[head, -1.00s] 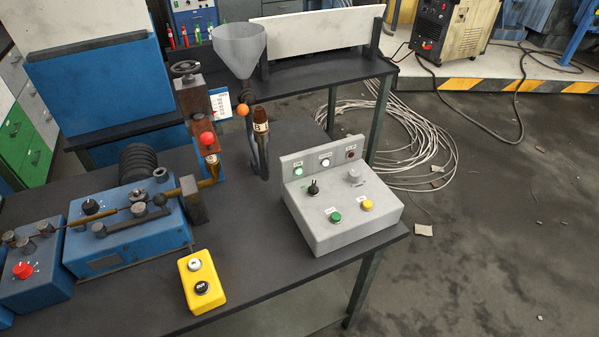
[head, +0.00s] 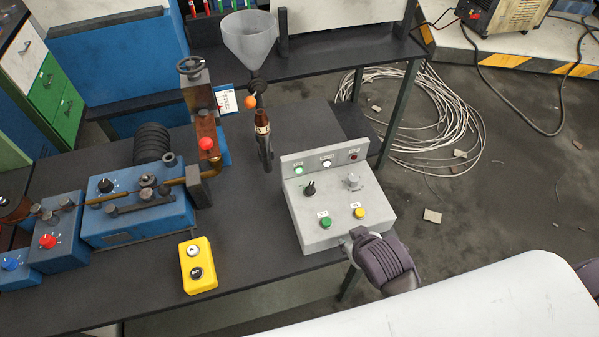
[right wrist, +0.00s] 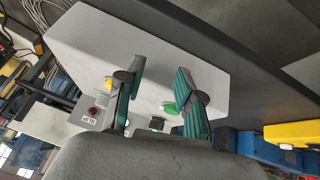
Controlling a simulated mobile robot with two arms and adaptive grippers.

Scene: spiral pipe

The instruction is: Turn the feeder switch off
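A grey control box (head: 300,235) stands at the table's right front corner. Its sloped top has a black selector switch (head: 310,189), a grey knob (head: 351,180), a green button (head: 325,222) and a yellow button (head: 359,212). The labels are too small to read, so I cannot tell which control is the feeder switch. My right gripper (head: 358,236) is at the box's front right edge in the head view. In the right wrist view its two fingers (right wrist: 156,82) are apart and empty, over the box (right wrist: 75,40), with the green button (right wrist: 171,107) between them. My left gripper is not in view.
A yellow two-button box (head: 198,268) lies left of the grey box. Blue machine units with a black knob (head: 105,185) and a red knob (head: 47,240) fill the table's left. A funnel (head: 249,40) and nozzle (head: 262,130) stand behind. Three indicator lamps top the grey box's back panel.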

